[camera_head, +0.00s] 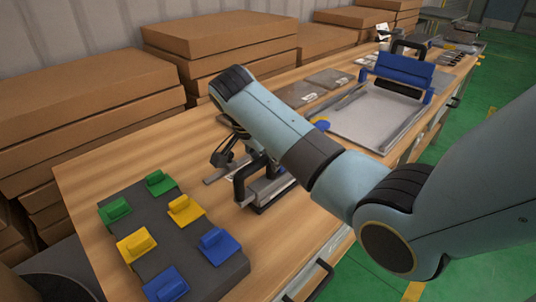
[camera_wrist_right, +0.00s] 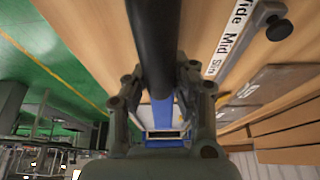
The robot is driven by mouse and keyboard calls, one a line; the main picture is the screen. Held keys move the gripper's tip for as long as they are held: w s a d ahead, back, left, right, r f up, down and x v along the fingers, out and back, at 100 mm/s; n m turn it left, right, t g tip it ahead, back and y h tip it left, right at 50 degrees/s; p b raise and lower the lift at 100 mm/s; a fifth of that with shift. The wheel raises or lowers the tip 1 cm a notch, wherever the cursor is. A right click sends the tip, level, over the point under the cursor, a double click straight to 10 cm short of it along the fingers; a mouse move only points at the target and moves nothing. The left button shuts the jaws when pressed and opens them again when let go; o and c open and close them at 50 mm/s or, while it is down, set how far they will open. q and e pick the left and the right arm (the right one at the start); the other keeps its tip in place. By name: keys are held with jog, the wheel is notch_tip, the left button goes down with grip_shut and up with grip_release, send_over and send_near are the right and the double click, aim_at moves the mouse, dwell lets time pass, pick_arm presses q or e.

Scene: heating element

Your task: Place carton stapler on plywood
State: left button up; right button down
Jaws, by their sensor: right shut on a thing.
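The carton stapler (camera_head: 267,193), with a black handle and a grey metal body, is at the wooden worktop's middle, partly hidden behind my right arm. My right gripper (camera_head: 231,150) is mostly hidden by its own arm in the head view. In the right wrist view, my right gripper (camera_wrist_right: 158,95) is shut on a thick black bar (camera_wrist_right: 153,40), which looks like the stapler's handle. I cannot tell whether the stapler touches the worktop. The light wooden worktop (camera_head: 100,190) is the plywood-like surface in view. My left gripper is not in view.
A dark grey board (camera_head: 165,215) with green, yellow and blue handled blocks lies at the near left. A blue and grey machine (camera_head: 385,105) stands farther right along the worktop. Brown cartons (camera_head: 85,90) line the wall. Wood is bare around the dark board.

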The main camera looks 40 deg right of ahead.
jog(key=c, duration=1.1)
grip_release()
jog(key=v, duration=1.2)
jog(key=shift+r, duration=0.15)
jog(key=shift+s, duration=0.1)
